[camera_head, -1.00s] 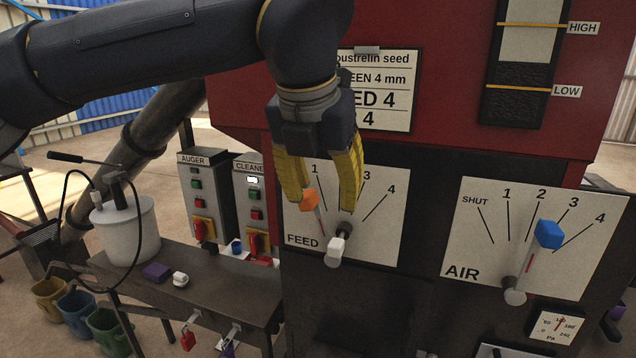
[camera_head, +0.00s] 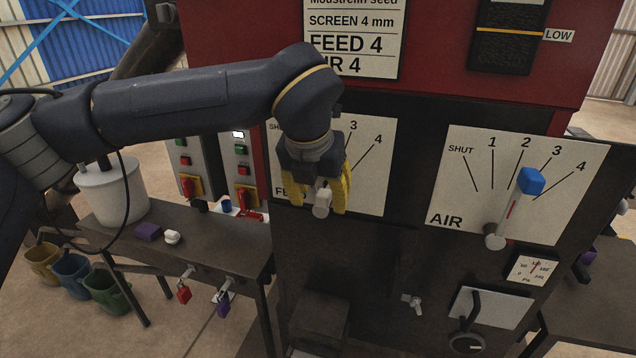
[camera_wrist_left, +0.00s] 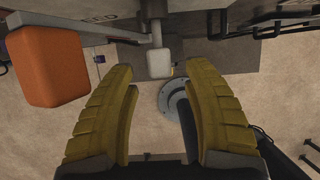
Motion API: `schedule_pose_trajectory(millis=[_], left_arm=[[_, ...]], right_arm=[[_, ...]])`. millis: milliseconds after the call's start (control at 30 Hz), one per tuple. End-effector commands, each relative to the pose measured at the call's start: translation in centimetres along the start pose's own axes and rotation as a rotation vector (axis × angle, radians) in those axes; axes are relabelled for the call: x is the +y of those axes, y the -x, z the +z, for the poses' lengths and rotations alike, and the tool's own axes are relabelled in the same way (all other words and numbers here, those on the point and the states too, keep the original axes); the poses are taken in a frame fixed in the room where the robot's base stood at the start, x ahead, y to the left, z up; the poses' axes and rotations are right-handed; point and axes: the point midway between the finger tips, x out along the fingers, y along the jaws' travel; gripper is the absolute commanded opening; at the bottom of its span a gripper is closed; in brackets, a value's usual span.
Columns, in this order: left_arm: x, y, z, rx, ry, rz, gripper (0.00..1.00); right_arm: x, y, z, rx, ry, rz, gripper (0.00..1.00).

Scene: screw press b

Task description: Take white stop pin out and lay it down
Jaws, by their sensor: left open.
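The white stop pin (camera_head: 322,200) sits at the FEED dial (camera_head: 372,172) of the red machine, low on the panel. In the wrist view its pale block-shaped head (camera_wrist_left: 160,63) stands on a thin shaft, ahead of my fingertips and midway between them. My left gripper (camera_head: 317,196) is open, with its yellow fingers pointing down on either side of the pin. It also shows in the wrist view (camera_wrist_left: 158,72), holding nothing. The orange lever handle (camera_wrist_left: 48,65) is beside my fingers there; in the head view my gripper hides it. My right gripper is not in view.
A bench (camera_head: 215,252) left of the machine bears a purple block (camera_head: 149,231) and a small white piece (camera_head: 172,237), with bare room between. Padlocks, red (camera_head: 183,293) and purple (camera_head: 223,307), hang on its front. The blue AIR lever (camera_head: 531,180) stands to the right.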

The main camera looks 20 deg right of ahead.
Motion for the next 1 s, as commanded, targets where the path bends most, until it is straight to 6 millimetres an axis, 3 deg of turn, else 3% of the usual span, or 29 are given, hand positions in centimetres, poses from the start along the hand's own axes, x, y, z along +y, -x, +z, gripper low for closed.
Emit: schedule_pose_trajectory(millis=[233, 600, 1000], left_arm=[[-0.04, -1.23, 0.0, -0.001, -0.001, 0.0, 0.5], [-0.04, -1.38, 0.0, -0.001, -0.001, 0.0, 0.51], [-0.03, -1.36, 0.0, -0.001, -0.001, 0.0, 0.04]], right_arm=[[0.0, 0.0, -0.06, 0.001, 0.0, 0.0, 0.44], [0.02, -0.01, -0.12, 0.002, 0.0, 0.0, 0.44], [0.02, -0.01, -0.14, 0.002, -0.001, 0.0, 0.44]])
